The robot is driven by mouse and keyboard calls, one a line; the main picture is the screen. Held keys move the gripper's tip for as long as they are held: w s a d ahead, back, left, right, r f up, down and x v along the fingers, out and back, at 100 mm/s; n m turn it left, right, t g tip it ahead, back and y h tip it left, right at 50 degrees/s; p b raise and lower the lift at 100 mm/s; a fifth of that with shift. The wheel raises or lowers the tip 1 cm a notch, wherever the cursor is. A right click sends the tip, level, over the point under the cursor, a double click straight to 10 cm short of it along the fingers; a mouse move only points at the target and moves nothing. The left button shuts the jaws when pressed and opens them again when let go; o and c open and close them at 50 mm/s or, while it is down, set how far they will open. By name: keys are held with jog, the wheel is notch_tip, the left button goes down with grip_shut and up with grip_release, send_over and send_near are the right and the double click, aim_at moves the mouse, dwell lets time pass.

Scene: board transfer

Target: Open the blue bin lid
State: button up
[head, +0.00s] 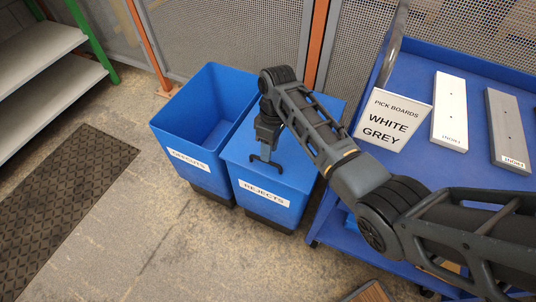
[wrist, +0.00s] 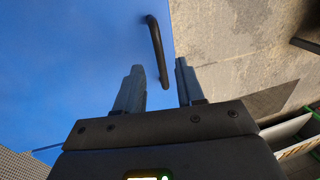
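The blue bin labelled REJECTS (head: 264,192) has a flat blue lid (head: 238,150) lying shut on its top. My arm crosses over the lid and hides part of it in the head view. In the wrist view the lid (wrist: 60,60) fills the left side, with a dark bar handle (wrist: 153,35) near its edge. My gripper (head: 265,165) points down over the lid near its front. In the wrist view my gripper (wrist: 159,66) is open, its fingers on either side of the handle's near end. I cannot tell whether they touch it.
An open, empty-looking blue bin (head: 205,105) stands directly left of the lidded one. A blue cart (head: 440,62) with white and grey boards and a PICK BOARDS sign (head: 393,119) stands at right. Mesh fencing is behind the bins; floor in front is clear.

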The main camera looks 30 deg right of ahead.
jog(key=shift+s+a+f, duration=0.1)
jog(key=shift+a+f, duration=0.05)
jog(key=shift+f, duration=0.65)
jog(key=shift+s+a+f, duration=0.1)
jog(key=shift+f, duration=0.65)
grip_shut()
